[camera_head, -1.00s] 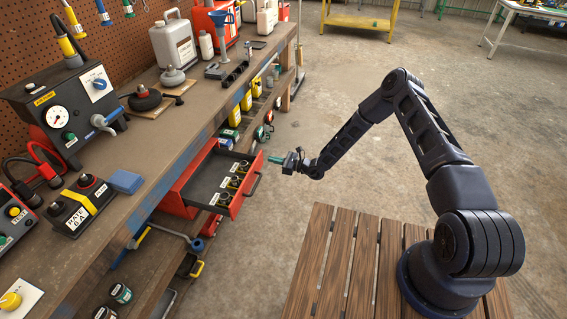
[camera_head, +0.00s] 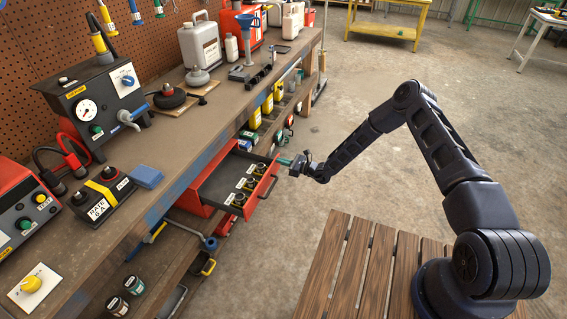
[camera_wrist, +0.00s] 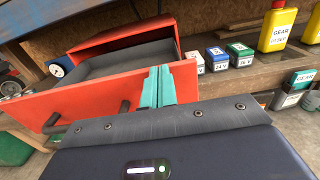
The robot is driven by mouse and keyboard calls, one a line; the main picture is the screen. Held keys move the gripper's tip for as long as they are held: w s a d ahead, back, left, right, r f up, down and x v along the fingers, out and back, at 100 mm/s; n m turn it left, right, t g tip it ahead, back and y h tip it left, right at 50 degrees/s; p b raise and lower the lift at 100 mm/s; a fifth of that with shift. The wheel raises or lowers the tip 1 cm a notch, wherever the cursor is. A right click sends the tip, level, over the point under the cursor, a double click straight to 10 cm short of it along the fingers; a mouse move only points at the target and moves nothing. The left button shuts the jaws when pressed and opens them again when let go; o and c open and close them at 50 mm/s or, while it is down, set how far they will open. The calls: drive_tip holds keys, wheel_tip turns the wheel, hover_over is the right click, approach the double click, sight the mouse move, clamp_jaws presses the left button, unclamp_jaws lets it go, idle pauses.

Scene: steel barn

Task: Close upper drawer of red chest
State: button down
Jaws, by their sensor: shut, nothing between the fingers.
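The red chest (camera_head: 190,199) sits on the shelf under the workbench. Its upper drawer (camera_head: 262,197) is pulled out toward the aisle, with a red front, a dark bar handle and a grey inside holding several small labelled round items. My gripper (camera_head: 284,161) has teal fingers, shut and empty, at the far end of the drawer front. In the wrist view the fingers (camera_wrist: 157,88) overlap the right end of the red drawer front (camera_wrist: 80,103). I cannot tell whether they touch it. The lower part of the chest is mostly hidden.
The workbench (camera_head: 165,140) above carries a gauge box, cans and a blue block. Small labelled boxes (camera_wrist: 240,54) and yellow bottles (camera_wrist: 277,28) stand on the shelf beside the chest. A slatted wooden deck (camera_head: 350,270) lies under my arm.

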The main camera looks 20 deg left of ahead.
approach(233, 146)
drive_tip(key=a, duration=0.2)
drive_tip(key=a+f, duration=0.1)
drive_tip(key=a, duration=0.2)
drive_tip(key=shift+w+a+f, duration=0.1)
drive_tip(key=shift+a+f, duration=0.05)
drive_tip(key=shift+a, duration=0.35)
drive_tip(key=shift+a+r, duration=0.25)
drive_tip(key=shift+r, duration=0.05)
drive_tip(key=shift+a+r, duration=0.1)
drive_tip(key=shift+r, duration=0.05)
drive_tip(key=shift+d+f, duration=0.2)
drive_tip(key=shift+d, duration=0.3)
drive_tip(key=d, duration=1.4)
drive_tip(key=shift+f, duration=0.2)
drive_tip(key=shift+r, duration=0.1)
